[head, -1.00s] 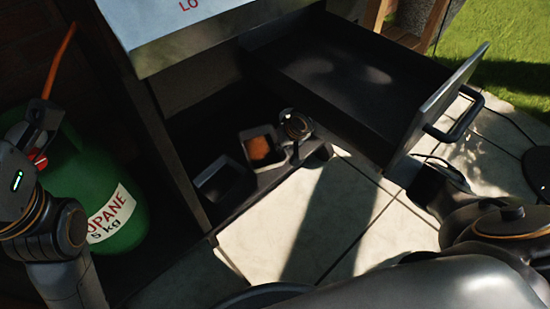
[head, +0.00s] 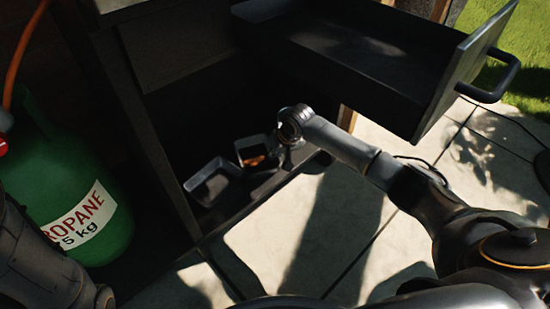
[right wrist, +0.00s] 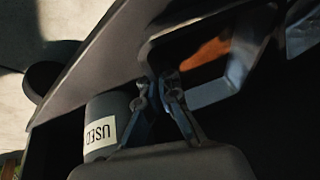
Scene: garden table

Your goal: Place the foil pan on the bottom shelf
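A foil pan (head: 262,161) with a brown-orange inside sits low in the cabinet, at the bottom shelf (head: 236,211). Its inside shows in the right wrist view (right wrist: 208,62). My right gripper (head: 285,152) reaches down at the pan's right side. In the right wrist view its fingertips (right wrist: 156,84) are close together at the pan's near corner; I cannot tell whether they pinch the rim. The pan's underside is hidden, so its contact with the shelf is unclear. My left gripper is out of view; only part of its arm shows at the lower left.
A grey tray (head: 208,196) stands beside the pan on the left. A grey container labelled USED (right wrist: 102,110) is beside my right fingers. The open drawer (head: 340,62) hangs above my right forearm. A green propane bottle (head: 60,180) stands left of the cabinet post.

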